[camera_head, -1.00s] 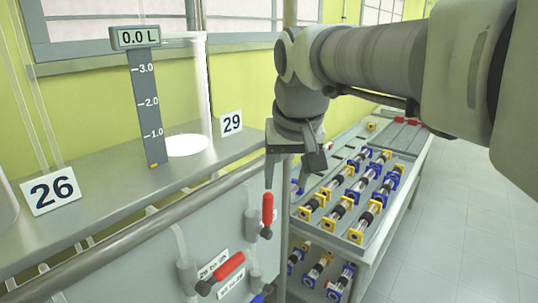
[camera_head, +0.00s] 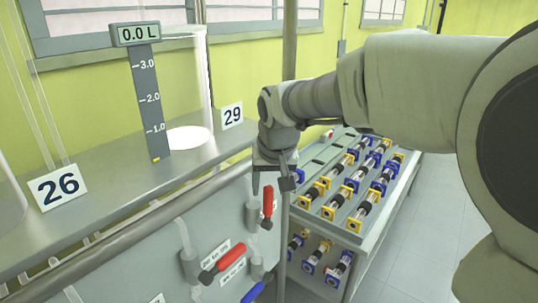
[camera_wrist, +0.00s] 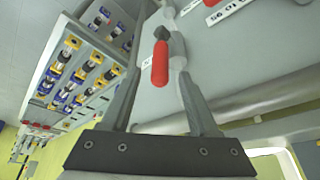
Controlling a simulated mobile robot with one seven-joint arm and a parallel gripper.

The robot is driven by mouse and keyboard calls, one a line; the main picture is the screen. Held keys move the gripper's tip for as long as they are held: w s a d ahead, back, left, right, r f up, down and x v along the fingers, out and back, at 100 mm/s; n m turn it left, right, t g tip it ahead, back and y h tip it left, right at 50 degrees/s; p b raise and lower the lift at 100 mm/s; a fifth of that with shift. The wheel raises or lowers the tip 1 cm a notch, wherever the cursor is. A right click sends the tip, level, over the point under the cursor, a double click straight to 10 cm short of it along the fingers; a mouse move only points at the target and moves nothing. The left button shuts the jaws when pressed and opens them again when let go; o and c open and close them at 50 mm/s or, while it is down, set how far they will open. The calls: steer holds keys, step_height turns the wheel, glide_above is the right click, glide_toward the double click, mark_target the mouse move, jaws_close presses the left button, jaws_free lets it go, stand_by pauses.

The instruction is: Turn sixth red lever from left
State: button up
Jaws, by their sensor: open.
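A red lever (camera_head: 268,202) points upward on its grey valve on the front panel in the head view. It also shows in the wrist view (camera_wrist: 160,63), in the gap between my two fingers. A second red lever (camera_head: 229,257) sits lower left, tilted up to the right. The frames do not show enough of the row to count the levers. My gripper (camera_head: 272,187) is open and points down, with its fingertips around the top of the upright lever. I cannot tell whether they touch it.
A blue lever (camera_head: 253,292) is at the bottom edge. A vertical grey pole (camera_head: 284,235) stands just right of the upright lever. A rack (camera_head: 352,240) of blue and yellow fittings is behind it.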

mark_target(268, 208)
steer(key=shift+x, duration=2.35)
jaws_close()
